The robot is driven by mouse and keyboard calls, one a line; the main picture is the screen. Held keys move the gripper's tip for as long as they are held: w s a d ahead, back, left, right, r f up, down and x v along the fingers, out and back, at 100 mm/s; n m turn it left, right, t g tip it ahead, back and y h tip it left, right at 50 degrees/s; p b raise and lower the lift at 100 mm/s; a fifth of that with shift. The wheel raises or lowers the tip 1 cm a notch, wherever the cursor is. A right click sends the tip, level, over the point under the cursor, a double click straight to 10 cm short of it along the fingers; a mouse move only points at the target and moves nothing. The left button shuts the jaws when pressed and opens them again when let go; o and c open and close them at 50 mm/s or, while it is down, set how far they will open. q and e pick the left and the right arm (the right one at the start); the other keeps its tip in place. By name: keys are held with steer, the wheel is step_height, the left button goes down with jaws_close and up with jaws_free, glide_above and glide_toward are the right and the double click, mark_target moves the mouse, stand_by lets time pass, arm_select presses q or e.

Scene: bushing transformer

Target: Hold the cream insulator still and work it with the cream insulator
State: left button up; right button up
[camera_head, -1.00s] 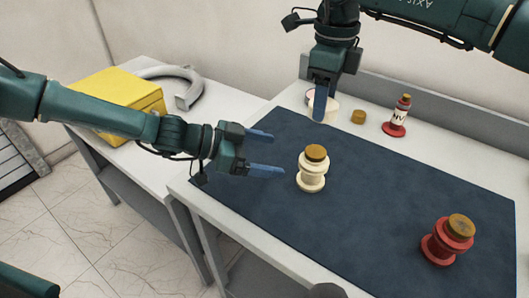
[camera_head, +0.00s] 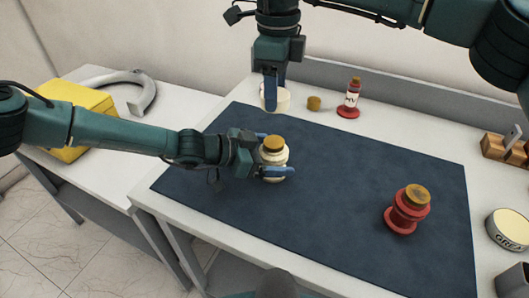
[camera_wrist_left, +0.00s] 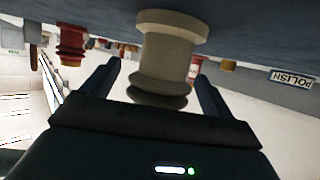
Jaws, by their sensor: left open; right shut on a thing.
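The cream insulator (camera_head: 273,158), ribbed with a brass cap, stands upright on the dark blue mat. My left gripper (camera_head: 277,154) is open, with one blue finger on each side of it. In the left wrist view, which is upside down, the insulator (camera_wrist_left: 168,60) stands between the open fingers (camera_wrist_left: 160,88). I cannot tell whether they touch it. My right gripper (camera_head: 270,108) points down behind the mat, shut, overlapping a cream round piece (camera_head: 284,99). It seems to hold that piece, but the finger hides the contact.
A red insulator (camera_head: 409,211) stands on the mat (camera_head: 330,190) at right. A brass cap (camera_head: 314,103) and a red bottle (camera_head: 352,99) stand behind the mat. A wooden block (camera_head: 506,148) and a grease tin (camera_head: 508,229) are at the right edge. The middle of the mat is clear.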

mark_target(274, 141)
arm_select(q)
steer(key=shift+c, duration=0.5)
steer(key=c, duration=1.2)
arm_select(e)
steer(key=shift+f, duration=5.1)
